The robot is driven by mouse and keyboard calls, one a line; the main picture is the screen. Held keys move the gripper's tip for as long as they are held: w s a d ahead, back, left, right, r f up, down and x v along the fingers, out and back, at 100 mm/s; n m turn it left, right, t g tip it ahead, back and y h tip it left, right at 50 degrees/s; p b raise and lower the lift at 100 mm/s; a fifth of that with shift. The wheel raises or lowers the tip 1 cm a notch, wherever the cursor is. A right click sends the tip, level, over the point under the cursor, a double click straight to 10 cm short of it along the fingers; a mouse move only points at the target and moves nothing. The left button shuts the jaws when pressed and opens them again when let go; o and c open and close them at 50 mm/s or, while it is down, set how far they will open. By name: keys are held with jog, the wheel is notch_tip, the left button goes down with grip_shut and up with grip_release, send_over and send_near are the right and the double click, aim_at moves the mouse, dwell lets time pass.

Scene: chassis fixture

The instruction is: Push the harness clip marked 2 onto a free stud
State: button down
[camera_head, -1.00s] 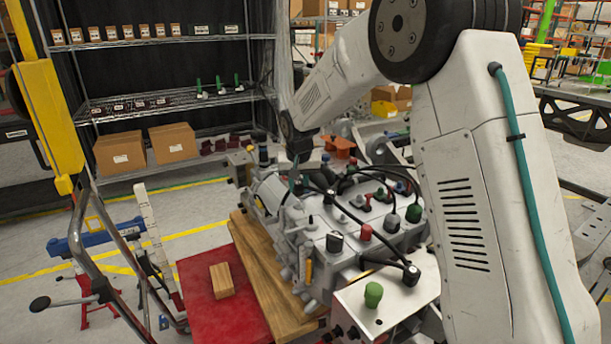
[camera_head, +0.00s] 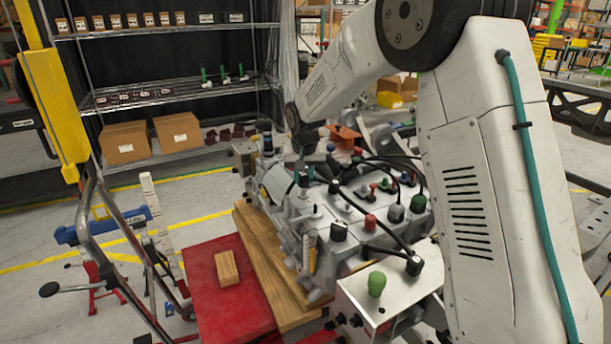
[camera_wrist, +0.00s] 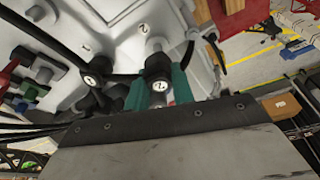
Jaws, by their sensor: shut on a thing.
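My gripper (camera_wrist: 161,92) has teal fingers and is shut on a black harness clip (camera_wrist: 158,68) in the wrist view. The clip's white mark looks like a 2, though it is small and turned. A pale grey stud (camera_wrist: 154,45) shows just beyond the clip; I cannot tell whether the clip touches it. A second black clip (camera_wrist: 92,80) with a white mark sits to the left, on a cable. In the head view my gripper (camera_head: 304,172) is over the far left part of the grey chassis fixture (camera_head: 300,225), with the held clip hard to make out.
Black cables (camera_head: 385,160) and red and green caps crowd the fixture top to the right of my gripper. A white box (camera_head: 385,310) with a green knob (camera_head: 377,284) stands in front. A red table (camera_head: 215,300) with a wooden block (camera_head: 228,267) is at left.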

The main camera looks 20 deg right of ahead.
jog(key=shift+f, duration=0.1)
jog(key=shift+f, duration=0.9)
jog(key=shift+f, duration=0.45)
jog(key=c, duration=1.1)
grip_release()
jog(key=shift+r, duration=3)
jog(key=shift+s, duration=0.15)
